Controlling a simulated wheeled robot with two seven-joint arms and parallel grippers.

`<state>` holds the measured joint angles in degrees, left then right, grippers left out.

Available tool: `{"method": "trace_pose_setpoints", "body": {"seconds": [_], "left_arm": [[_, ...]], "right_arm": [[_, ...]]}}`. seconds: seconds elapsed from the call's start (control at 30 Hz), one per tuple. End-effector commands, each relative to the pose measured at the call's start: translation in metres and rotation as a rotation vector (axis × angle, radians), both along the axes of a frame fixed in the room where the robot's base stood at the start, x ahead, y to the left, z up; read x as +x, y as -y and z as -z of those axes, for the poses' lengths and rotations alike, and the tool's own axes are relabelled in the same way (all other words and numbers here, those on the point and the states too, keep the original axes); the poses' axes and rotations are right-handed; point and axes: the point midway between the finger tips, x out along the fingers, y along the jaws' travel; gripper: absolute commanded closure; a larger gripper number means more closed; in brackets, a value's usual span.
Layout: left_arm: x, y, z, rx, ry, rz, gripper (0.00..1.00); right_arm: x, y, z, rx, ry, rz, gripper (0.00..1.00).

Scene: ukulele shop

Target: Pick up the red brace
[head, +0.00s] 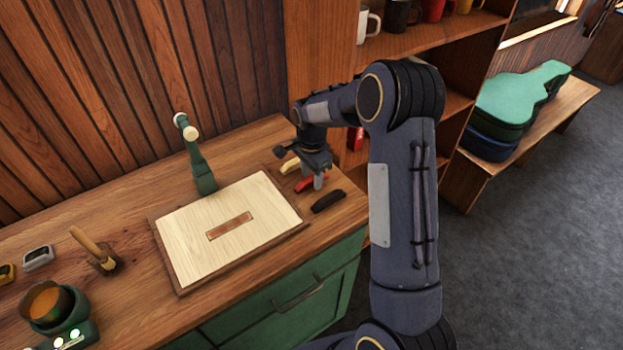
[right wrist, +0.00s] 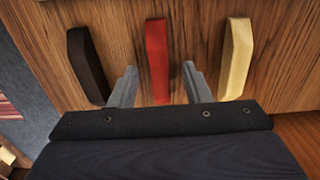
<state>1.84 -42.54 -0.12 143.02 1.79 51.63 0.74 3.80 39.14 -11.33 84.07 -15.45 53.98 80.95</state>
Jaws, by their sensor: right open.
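The red brace (head: 306,187) lies on the wooden workbench between a cream brace (head: 290,166) and a dark brace (head: 328,201). My right gripper (head: 301,168) is above it and partly hides it in the head view. In the right wrist view the open fingers (right wrist: 159,69) stand on either side of the red brace (right wrist: 156,50), with a gap to each side. The dark brace (right wrist: 87,65) is left of the fingers and the cream brace (right wrist: 236,55) is right of them. My left gripper is not in view.
A pale soundboard panel (head: 190,225) in a brown frame lies left of the braces. A green post (head: 203,175) stands behind it. A wooden shelf (head: 465,25) with mugs rises behind my right arm. A glue pot (head: 48,303) is at the far left.

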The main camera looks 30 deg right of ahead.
Motion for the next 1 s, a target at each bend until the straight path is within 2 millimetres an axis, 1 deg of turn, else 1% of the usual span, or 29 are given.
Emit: {"method": "trace_pose_setpoints", "body": {"seconds": [0.17, 0.2, 0.5, 0.53, 0.83, 1.0], "left_arm": [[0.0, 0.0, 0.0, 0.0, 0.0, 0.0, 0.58], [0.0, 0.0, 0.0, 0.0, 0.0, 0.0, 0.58], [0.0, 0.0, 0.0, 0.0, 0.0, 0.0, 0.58], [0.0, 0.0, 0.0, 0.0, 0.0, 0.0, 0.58], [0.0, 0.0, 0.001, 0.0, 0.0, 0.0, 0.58], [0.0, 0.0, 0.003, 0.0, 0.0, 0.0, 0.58]], "right_arm": [[0.0, 0.0, 0.001, 0.0, 0.001, 0.0, 0.56], [0.0, 0.0, 0.001, 0.0, 0.001, -0.001, 0.58], [0.0, 0.0, 0.0, 0.0, 0.001, -0.001, 0.97], [0.0, 0.0, 0.0, 0.0, 0.001, -0.001, 1.0], [0.0, 0.0, -0.001, -0.001, 0.001, -0.001, 1.0], [0.001, 0.0, -0.012, -0.002, 0.004, -0.001, 1.0]]}}
